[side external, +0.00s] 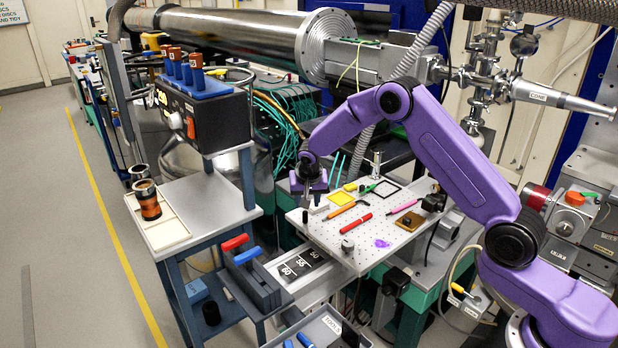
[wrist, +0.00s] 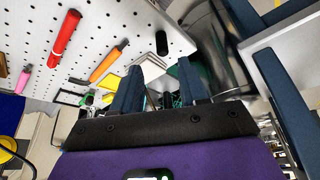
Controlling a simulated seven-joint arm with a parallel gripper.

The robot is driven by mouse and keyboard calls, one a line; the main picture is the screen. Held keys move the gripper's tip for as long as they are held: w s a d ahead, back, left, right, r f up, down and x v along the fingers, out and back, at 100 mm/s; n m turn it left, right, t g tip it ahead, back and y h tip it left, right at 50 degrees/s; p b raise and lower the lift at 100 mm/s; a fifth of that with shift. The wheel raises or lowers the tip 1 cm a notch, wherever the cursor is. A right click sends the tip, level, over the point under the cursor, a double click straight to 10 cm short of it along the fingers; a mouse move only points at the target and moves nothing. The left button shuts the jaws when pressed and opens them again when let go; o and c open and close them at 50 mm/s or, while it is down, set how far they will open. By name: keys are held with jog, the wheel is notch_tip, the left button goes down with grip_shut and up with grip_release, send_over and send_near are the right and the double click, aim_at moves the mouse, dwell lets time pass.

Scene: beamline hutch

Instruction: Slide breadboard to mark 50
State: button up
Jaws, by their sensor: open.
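The breadboard (side external: 325,232) is a white perforated plate; its near-left edge lies over a rail with a black number scale (side external: 299,264). The scale reads 60, 55 and 50, with 50 closest to the board; the rest is hidden under it. My gripper (side external: 308,200) is over the board's left corner, open and empty. A small black peg (side external: 305,216) stands on that corner, just below my gripper. In the wrist view, the black peg (wrist: 162,43) shows near the board's edge, beyond the gap between my two blue fingers (wrist: 160,88).
On the board lie a red marker (side external: 356,222), an orange tool (side external: 341,208), a pink tool (side external: 403,206) and a metal knob (side external: 347,244). A blue-grey rack with red and blue handles (side external: 252,278) stands left of the scale. A grey tray (side external: 320,331) is in front.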

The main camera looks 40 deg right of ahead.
jog(key=v, duration=1.1)
jog(key=shift+s, duration=0.1)
jog(key=s+a+r+n+g+y, duration=0.15)
jog(key=s+a+n, duration=0.3)
jog(key=s, duration=0.55)
jog(key=s+a+r+n+t+y, duration=0.15)
jog(key=s+a+n, duration=0.3)
jog(key=s, duration=0.45)
jog(key=s+d+n+g, duration=0.1)
jog(key=s+d+n, duration=0.1)
jog(key=s, duration=0.6)
jog(key=s+d+n+g, duration=0.1)
jog(key=s+d+n, duration=0.1)
jog(key=s+n, duration=0.3)
jog(key=s+d+n+g, duration=0.1)
jog(key=s+d+n, duration=0.1)
jog(key=s, duration=1)
jog(key=shift+r+n, duration=0.2)
jog(key=shift+n, duration=0.5)
